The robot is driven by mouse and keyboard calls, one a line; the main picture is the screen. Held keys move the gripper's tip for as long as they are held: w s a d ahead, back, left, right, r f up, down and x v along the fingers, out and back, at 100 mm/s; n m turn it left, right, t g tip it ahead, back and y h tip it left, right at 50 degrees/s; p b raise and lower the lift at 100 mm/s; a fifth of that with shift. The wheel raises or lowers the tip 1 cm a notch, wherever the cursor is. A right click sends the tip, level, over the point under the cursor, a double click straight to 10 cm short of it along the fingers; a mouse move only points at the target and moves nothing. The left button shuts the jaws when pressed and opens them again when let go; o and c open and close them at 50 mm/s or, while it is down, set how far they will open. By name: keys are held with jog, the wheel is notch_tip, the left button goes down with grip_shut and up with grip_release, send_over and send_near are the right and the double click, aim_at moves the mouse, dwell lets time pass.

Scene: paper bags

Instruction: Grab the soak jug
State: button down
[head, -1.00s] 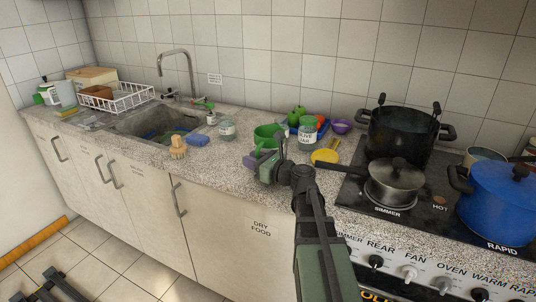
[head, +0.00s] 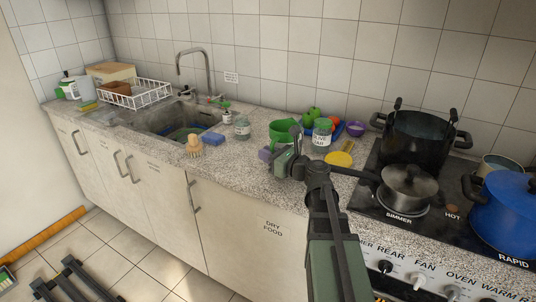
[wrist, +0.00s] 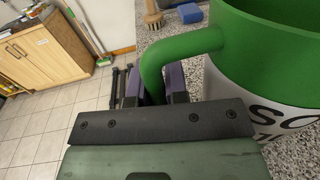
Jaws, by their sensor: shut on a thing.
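The soak jug (head: 284,133) is a green jug on the counter, right of the sink, partly hidden behind my gripper (head: 268,153) in the head view. In the wrist view the jug (wrist: 262,45) fills the right side, upright, with a pale label reading "SO" and the rest cut off. Its green handle passes down between the purple fingers of my gripper (wrist: 153,85), which are shut on the handle. I cannot tell whether the jug's base touches the counter.
Close by stand a labelled jar (head: 322,138), a yellow lid (head: 338,159) and a purple bowl (head: 355,128). A saucepan (head: 408,184), black pot (head: 415,145) and blue pot (head: 510,212) are to the right. Left are a brush (head: 194,147), blue sponge (head: 212,139) and small jar (head: 241,128).

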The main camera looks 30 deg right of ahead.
notch_tip(320, 180, up, 17)
jog(key=p, duration=1.5)
jog(key=shift+p, duration=0.3)
